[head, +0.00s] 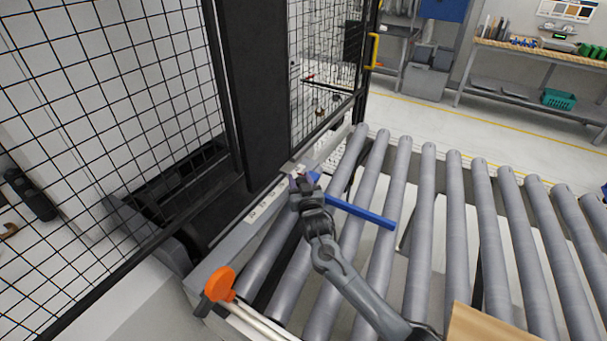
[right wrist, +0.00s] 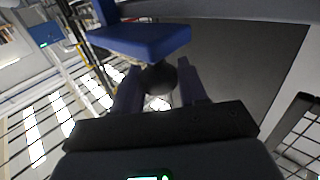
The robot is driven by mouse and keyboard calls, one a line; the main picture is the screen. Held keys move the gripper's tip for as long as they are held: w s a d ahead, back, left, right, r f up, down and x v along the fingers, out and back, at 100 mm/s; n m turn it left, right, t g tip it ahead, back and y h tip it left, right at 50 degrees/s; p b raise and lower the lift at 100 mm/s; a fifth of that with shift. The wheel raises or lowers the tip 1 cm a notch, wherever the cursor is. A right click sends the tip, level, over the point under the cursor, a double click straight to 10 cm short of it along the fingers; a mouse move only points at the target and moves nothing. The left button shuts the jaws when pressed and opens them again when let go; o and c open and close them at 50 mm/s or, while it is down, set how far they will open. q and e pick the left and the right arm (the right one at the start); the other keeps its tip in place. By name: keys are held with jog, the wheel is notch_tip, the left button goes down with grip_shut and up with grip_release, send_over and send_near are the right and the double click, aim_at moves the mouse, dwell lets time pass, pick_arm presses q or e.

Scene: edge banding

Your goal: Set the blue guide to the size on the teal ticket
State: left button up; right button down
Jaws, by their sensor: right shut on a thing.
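The blue guide (head: 362,212) is a long bar lying across the grey rollers, with its inner end at the machine-side rail. Its blue end block (right wrist: 150,40) fills the upper middle of the right wrist view. My right gripper (head: 303,184) is at the guide's inner end, above the rail. In the right wrist view my right gripper (right wrist: 160,85) has its fingers on either side of a dark round knob (right wrist: 158,77) just below the blue block, and is shut on it. I cannot make out a teal ticket. My left gripper is not in view.
A pale scale strip (head: 264,205) with small marks runs along the rail; its numbers are too small to read. An orange paddle-like part (head: 221,284) stands at the near rail corner. A wooden panel (head: 485,325) lies at the bottom right. Black mesh fencing (head: 110,110) borders the left.

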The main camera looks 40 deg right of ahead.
jog(key=s+a+p, duration=0.4)
jog(key=a+p, duration=0.1)
jog(key=a, duration=0.7)
jog(key=shift+s, duration=0.25)
jog(key=c, duration=0.8)
grip_release()
jog(key=shift+o, duration=0.2)
jog(key=shift+s, duration=0.1)
